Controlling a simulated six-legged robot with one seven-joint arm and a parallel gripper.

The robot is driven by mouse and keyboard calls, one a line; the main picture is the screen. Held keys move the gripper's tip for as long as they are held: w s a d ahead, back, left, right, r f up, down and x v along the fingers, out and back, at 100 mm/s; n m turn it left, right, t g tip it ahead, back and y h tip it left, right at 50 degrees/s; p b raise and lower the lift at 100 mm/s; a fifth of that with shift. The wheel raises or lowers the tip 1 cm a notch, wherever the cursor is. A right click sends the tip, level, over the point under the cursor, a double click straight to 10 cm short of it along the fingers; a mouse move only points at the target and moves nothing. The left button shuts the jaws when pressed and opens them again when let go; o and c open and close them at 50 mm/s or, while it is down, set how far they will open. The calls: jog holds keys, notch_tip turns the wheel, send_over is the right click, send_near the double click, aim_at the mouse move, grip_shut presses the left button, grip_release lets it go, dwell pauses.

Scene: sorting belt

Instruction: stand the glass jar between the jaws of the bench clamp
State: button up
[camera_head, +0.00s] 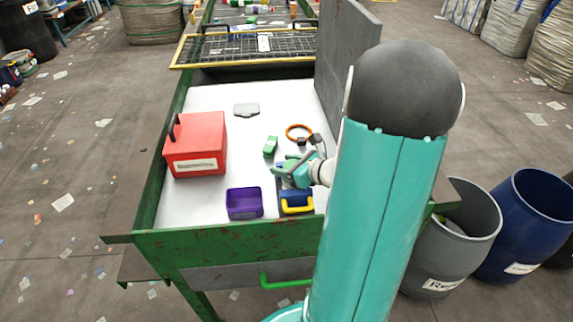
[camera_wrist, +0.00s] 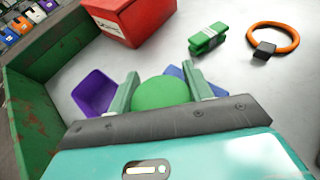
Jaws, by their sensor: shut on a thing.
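In the wrist view a round green lid (camera_wrist: 162,93), seen from above, sits between the fingers of my gripper (camera_wrist: 160,75). It looks like the top of the glass jar; the glass below it is hidden. My gripper is shut on it. In the head view my gripper (camera_head: 288,172) is low over the right front of the white bench, at the bench clamp. The clamp (camera_head: 290,197) is blue with a yellow handle (camera_head: 297,209). Its blue part also shows behind the lid in the wrist view (camera_wrist: 175,71). Its jaws and the jar's base are hidden.
A purple bin (camera_head: 244,204) stands left of the clamp. A red box (camera_head: 196,146) stands farther left. A green block (camera_head: 270,146), an orange ring (camera_head: 298,131) and a grey flat piece (camera_head: 246,110) lie behind. A grey panel (camera_head: 343,60) rises at the back right.

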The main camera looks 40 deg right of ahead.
jog(key=shift+f, duration=0.15)
jog(key=o, duration=1.1)
jog(key=shift+c, duration=0.2)
